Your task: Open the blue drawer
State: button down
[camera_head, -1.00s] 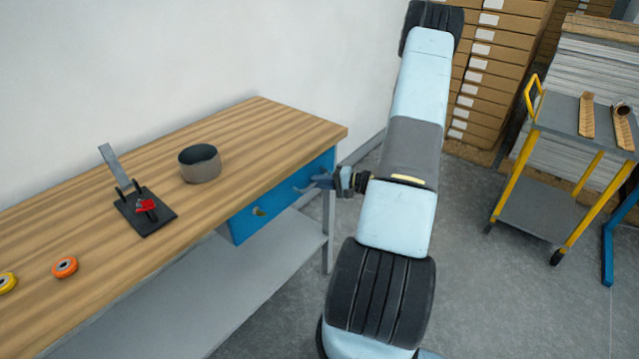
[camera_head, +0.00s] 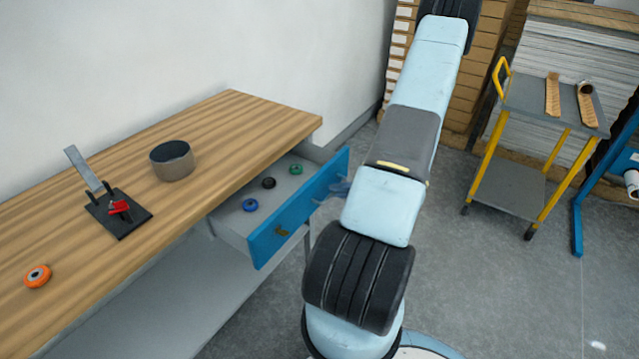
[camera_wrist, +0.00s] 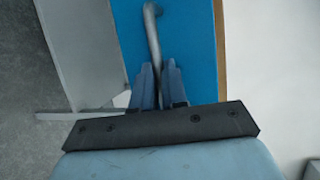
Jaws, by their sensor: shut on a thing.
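The blue drawer (camera_head: 268,243) under the wooden table top stands pulled out, with its grey inside showing. Inside it lie a blue roll (camera_head: 250,205), a black roll (camera_head: 269,183) and a green roll (camera_head: 296,169). My gripper (camera_head: 335,190) is at the right part of the drawer front, partly hidden by my arm in the head view. In the wrist view my gripper (camera_wrist: 158,82) is shut on the grey bar handle (camera_wrist: 151,38) of the blue front. A small yellowish fitting (camera_head: 282,231) shows on the front's left part.
The workbench (camera_head: 225,125) carries a grey round container (camera_head: 172,161), a black stand with a red part (camera_head: 119,210) and an orange roll (camera_head: 38,276). A yellow-framed trolley (camera_head: 508,185) stands at the right. Open grey floor lies between.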

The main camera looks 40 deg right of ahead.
jog(key=s+d, duration=0.2)
jog(key=s, duration=0.5)
jog(key=shift+d+f, duration=0.2)
jog(key=c, duration=1.2)
grip_release()
jog(key=shift+r, duration=0.1)
jog(key=shift+d, duration=0.15)
jog(key=v, duration=1.3)
jog(key=shift+s+d, duration=0.15)
jog(key=shift+s, duration=0.1)
